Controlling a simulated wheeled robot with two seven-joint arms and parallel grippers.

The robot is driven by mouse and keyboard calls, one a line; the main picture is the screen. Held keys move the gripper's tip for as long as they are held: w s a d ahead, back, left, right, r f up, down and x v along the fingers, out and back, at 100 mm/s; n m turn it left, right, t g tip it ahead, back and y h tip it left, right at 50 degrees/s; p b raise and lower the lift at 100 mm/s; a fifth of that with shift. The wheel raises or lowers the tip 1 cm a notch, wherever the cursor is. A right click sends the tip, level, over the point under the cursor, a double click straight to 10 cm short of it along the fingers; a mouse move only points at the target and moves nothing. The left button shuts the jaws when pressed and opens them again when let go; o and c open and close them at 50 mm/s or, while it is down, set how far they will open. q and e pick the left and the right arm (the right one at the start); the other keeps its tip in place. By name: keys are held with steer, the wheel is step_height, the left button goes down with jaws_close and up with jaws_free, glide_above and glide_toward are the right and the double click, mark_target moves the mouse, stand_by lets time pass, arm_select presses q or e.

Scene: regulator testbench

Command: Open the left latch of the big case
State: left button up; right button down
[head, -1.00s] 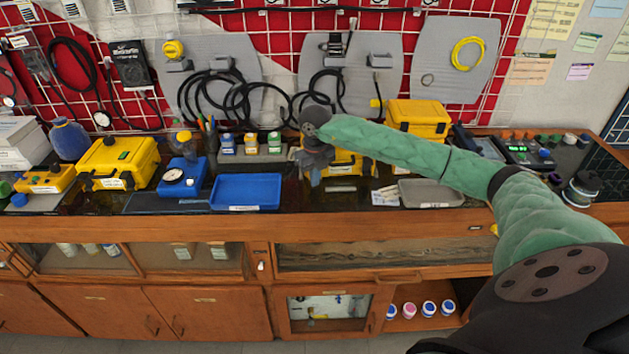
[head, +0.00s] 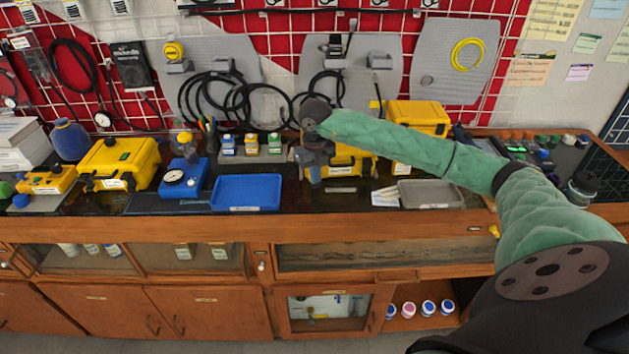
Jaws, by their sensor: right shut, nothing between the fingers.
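A yellow case (head: 352,166) stands on the bench at the middle, its left part hidden by my right gripper. My right gripper (head: 314,177) points down at the front left of this case, shut and empty. The case's left latch is hidden behind the gripper, and I cannot tell whether the fingers touch it. Another yellow case (head: 120,160) with dark latches stands shut at the left, and a third yellow case (head: 418,118) stands behind at the right. My left gripper is not in view.
A blue tray (head: 246,192) lies left of the gripper and a grey tray (head: 430,194) lies to the right. A blue gauge box (head: 183,180) and small bottles (head: 251,145) stand to the left. The wooden bench edge (head: 200,227) runs along the front.

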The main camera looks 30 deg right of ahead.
step_height(320, 180, up, 6)
steer(key=p, duration=0.1)
steer(key=shift+r, duration=0.2)
stand_by(0.6)
stand_by(0.3)
